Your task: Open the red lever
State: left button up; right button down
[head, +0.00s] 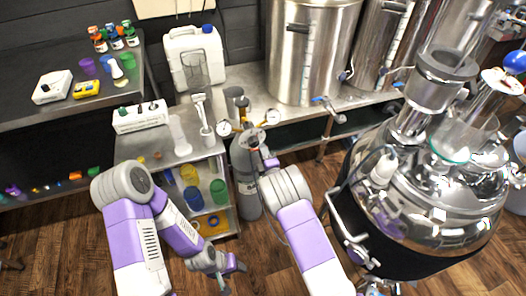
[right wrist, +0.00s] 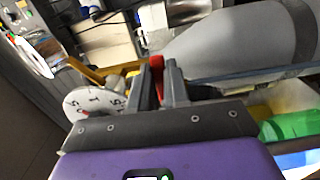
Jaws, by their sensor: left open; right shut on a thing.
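The red lever (right wrist: 156,68) shows between the two grey fingers of my right gripper (right wrist: 160,80) in the right wrist view. The fingers are shut on it. In the head view my right gripper (head: 262,152) is at the top of a grey gas cylinder (head: 246,188), by its gauges; the lever cannot be made out there. A round white gauge (right wrist: 93,104) is just left of the fingers in the right wrist view. My left gripper (head: 232,272) hangs low over the floor in the head view, apart from the cylinder, open and seemingly empty.
A steel bench (head: 250,85) with a white jug (head: 196,60) and large steel pots (head: 305,50) stands behind the cylinder. A shelf cart (head: 185,150) with coloured beakers is left of it. A big steel vessel (head: 425,190) stands to the right. Wood floor (head: 270,260) is clear in front.

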jog(key=shift+s+a+f+m, duration=0.15)
jog(key=shift+a+f+m, duration=0.35)
jog(key=shift+m, duration=1.8)
jog(key=shift+s+a+f+m, duration=0.1)
jog(key=shift+a+f+m, duration=0.45)
jog(key=shift+m, duration=1.75)
jog(key=shift+s+a+f+m, duration=0.2)
jog(key=shift+f+m, duration=0.55)
jog(key=shift+m, duration=1.55)
jog(key=c, duration=1.1)
grip_release()
jog(key=p+v, duration=0.2)
jog(key=v, duration=0.5)
jog(key=shift+s, duration=0.25)
